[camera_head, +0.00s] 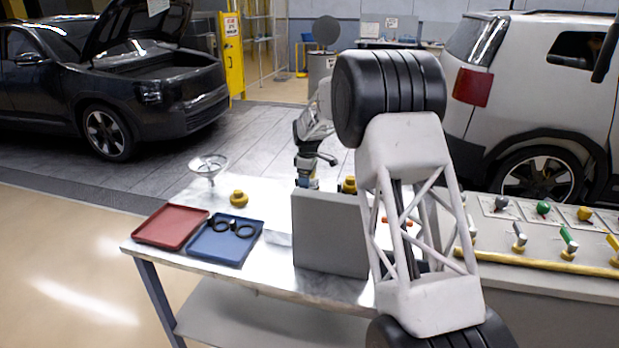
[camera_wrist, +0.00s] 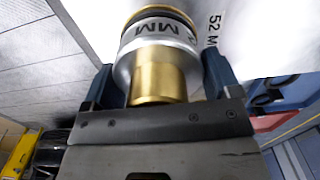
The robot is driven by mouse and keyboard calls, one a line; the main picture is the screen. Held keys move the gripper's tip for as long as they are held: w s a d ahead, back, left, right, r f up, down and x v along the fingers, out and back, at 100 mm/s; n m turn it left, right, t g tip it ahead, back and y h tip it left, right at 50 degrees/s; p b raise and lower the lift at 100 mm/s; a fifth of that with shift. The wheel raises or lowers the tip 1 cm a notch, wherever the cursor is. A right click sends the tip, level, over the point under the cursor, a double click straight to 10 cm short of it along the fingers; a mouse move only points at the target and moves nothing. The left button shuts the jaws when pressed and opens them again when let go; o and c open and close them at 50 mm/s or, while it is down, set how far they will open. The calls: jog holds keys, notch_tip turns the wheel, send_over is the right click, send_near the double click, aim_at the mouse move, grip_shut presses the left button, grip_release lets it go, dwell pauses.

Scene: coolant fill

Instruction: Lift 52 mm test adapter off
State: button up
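The 52 mm test adapter (camera_wrist: 160,62) is a silver body with a brass neck, a dark ring and "MM" lettering, in the middle of the wrist view. My gripper (camera_wrist: 157,70) has its two blue fingers on either side of the silver body. They look closed against it, with no clear gap. In the head view my gripper (camera_head: 307,178) points down just behind a grey upright panel, which hides the fingertips and the adapter. A "52 M" label (camera_wrist: 213,32) shows on the white surface beside the adapter; whether the adapter touches its seat is hidden.
The grey panel (camera_head: 330,235) stands in front of my gripper. A brass piece (camera_head: 349,184) shows close to its right. A red tray (camera_head: 171,226), a blue tray (camera_head: 222,245) with black rings, a yellow piece (camera_head: 238,198) and a clear funnel (camera_head: 208,166) occupy the bench's left.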

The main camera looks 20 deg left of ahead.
jog(key=c, duration=0.6)
jog(key=shift+r, duration=0.1)
jog(key=shift+r, duration=4.9)
